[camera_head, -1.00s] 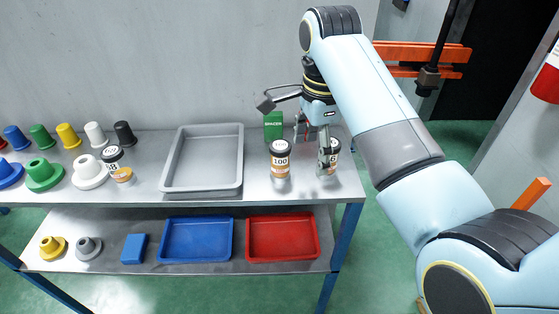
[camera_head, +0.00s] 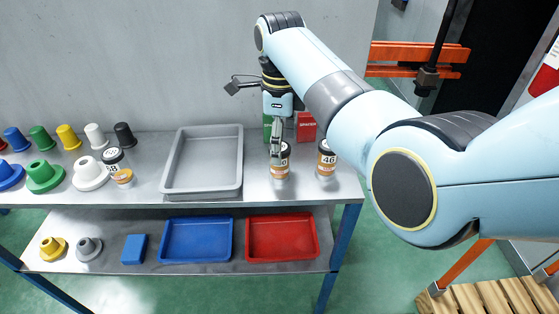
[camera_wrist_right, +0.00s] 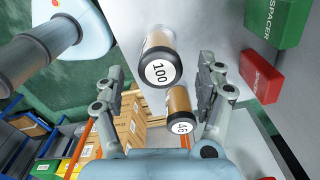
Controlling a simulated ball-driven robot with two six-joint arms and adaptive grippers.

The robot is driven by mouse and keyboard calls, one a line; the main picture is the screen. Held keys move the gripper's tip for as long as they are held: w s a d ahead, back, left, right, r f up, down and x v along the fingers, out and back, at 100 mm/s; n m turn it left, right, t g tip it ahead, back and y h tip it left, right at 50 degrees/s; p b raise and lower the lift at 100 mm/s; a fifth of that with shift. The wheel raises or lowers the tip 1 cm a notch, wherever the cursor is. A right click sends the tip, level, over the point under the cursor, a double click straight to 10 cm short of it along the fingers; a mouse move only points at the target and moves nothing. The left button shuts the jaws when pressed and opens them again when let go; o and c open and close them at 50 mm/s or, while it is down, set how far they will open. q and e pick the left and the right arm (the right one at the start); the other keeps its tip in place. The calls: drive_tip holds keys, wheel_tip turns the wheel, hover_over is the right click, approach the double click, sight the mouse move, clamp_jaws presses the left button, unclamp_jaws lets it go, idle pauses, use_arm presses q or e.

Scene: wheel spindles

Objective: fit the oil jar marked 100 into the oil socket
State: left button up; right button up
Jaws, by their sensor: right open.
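The oil jar marked 100 (camera_head: 281,172) stands upright on the shelf's upper top, right of the grey tray. It has a black lid and an amber body, and its label is partly hidden by my right gripper (camera_head: 277,152). In the right wrist view the jar's lid (camera_wrist_right: 160,71) faces the camera, between and beyond the open fingers of my right gripper (camera_wrist_right: 161,72). The gripper is empty; whether a finger touches the jar I cannot tell. The jar marked 46 (camera_head: 327,160) stands to the right. I cannot make out the oil socket. My left gripper is out of view.
A grey tray (camera_head: 240,180) lies left of jar 100. A green spacer box (camera_wrist_right: 277,22) and a red spacer box (camera_head: 305,125) stand behind. Another jar (camera_head: 115,162) and coloured cones stand at the left. Blue and red trays (camera_head: 282,257) lie on the lower shelf.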

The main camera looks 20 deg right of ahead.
sight(278, 175)
wheel_tip(278, 175, down, 2)
drive_tip(key=shift+f, duration=0.15)
drive_tip(key=c, duration=1.3)
